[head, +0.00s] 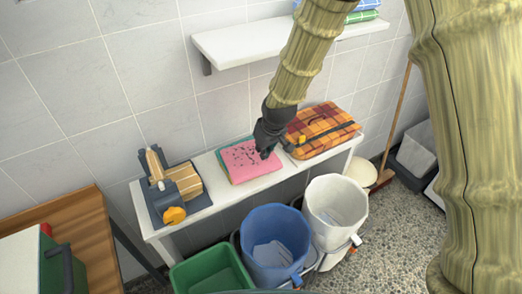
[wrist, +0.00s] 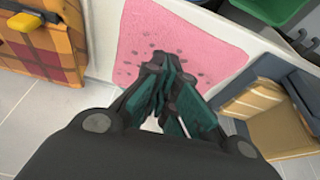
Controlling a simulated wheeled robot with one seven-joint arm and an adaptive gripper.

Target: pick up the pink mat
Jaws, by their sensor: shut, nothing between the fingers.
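The pink mat (head: 248,159) lies flat on the white bench, with dark spots on it and a green layer showing at its left edge. It also shows in the wrist view (wrist: 183,40), beyond my fingers. My gripper (head: 264,150) is at the mat's right part in the head view. In the wrist view my gripper (wrist: 160,85) has its fingers together with nothing between them, and they overlap the mat's near edge. I cannot tell whether the fingertips touch the mat. My gripper hides part of the mat.
An orange plaid case (head: 322,130) sits right of the mat on the white bench (head: 220,203). A grey holder with tan pieces (head: 179,186) stands left. Blue (head: 275,240) and white (head: 337,205) buckets and a green bin (head: 210,272) stand in front. A shelf (head: 240,42) hangs above.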

